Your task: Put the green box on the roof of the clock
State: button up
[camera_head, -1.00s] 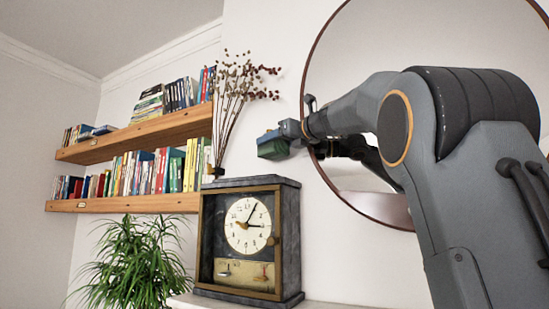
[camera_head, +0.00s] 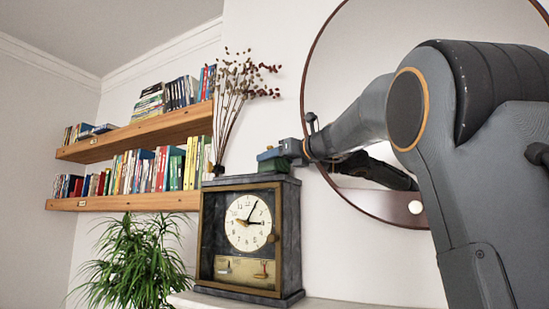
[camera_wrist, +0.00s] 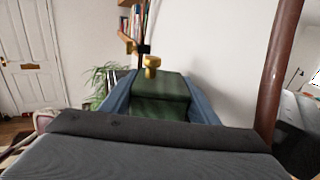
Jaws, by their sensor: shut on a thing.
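The green box (camera_head: 272,165) is at the roof of the clock (camera_head: 250,179), over its right part, in the head view. Its underside is very close to the roof; I cannot tell whether it touches. My gripper (camera_head: 270,157) is shut on the box, coming in from the right. In the wrist view the green box (camera_wrist: 160,95) sits between the two blue fingers of my gripper (camera_wrist: 160,100). The clock is a dark case with a white dial, upright on the mantel.
Dried stems (camera_head: 236,100) in a vase stand behind the clock on the left. A round mirror (camera_head: 350,60) hangs on the wall behind my arm. Shelves of books (camera_head: 130,203) and a green plant (camera_head: 130,265) are at the left. The pale mantel (camera_head: 335,304) runs under the clock.

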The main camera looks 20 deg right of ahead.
jog(key=o, duration=1.3)
jog(key=shift+o, duration=0.2)
jog(key=shift+s+r, duration=0.15)
jog(key=b+v, duration=0.2)
jog(key=v, duration=0.9)
jog(key=shift+s+d+b, duration=0.2)
jog(key=shift+s+b, duration=0.1)
jog(key=shift+b, duration=0.1)
